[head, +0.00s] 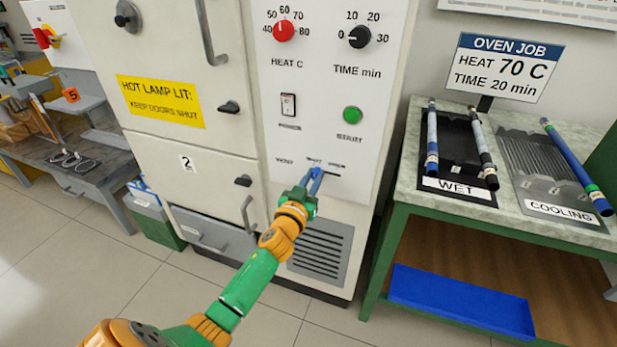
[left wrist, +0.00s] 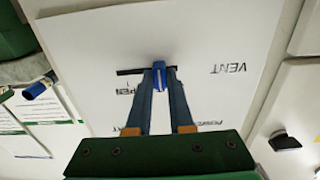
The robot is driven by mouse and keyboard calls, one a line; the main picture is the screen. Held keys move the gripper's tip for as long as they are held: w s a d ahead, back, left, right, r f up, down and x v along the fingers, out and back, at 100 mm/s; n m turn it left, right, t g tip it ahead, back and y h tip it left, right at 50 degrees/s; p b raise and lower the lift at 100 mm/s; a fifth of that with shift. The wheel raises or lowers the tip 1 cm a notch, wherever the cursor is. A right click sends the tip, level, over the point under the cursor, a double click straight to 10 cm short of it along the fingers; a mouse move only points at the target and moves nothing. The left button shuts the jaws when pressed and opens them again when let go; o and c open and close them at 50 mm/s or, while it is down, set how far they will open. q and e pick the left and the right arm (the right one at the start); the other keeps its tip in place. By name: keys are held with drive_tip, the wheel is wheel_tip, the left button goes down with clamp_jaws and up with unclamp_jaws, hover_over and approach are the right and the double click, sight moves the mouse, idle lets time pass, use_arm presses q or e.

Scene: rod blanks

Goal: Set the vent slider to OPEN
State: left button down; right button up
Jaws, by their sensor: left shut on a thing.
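The vent slider's blue knob (left wrist: 158,76) sits in a dark slot (left wrist: 130,71) on the white oven panel. The left wrist view shows the panel upside down. My left gripper (head: 315,174) reaches the panel below the START button, and its two fingers (left wrist: 160,82) are shut on the knob. Bare slot runs from the knob toward the OPEN label (left wrist: 122,90), so the knob is away from the OPEN end. The VENT label (left wrist: 228,68) is on the other side. The fingers partly hide the slot and labels. My right gripper is not in view.
Above the slider are the green START button (head: 352,114), the power switch (head: 288,105) and the red HEAT dial (head: 283,31). A vent grille (head: 320,253) is below. To the right, a bench (head: 408,190) holds WET and COOLING racks with rods.

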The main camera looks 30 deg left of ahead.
use_arm(q)
drive_tip(key=d, duration=0.2)
drive_tip(key=w+d+b, duration=0.1)
drive_tip(key=d, duration=0.2)
drive_tip(key=shift+w, duration=0.1)
drive_tip(key=shift+a, duration=0.1)
drive_tip(key=c, duration=1)
unclamp_jaws()
drive_tip(key=shift+o, duration=1)
drive_tip(key=shift+w+d, duration=0.1)
drive_tip(key=shift+d, duration=0.15)
approach(338, 174)
drive_tip(key=shift+s+p, duration=0.35)
drive_tip(key=shift+p, duration=0.1)
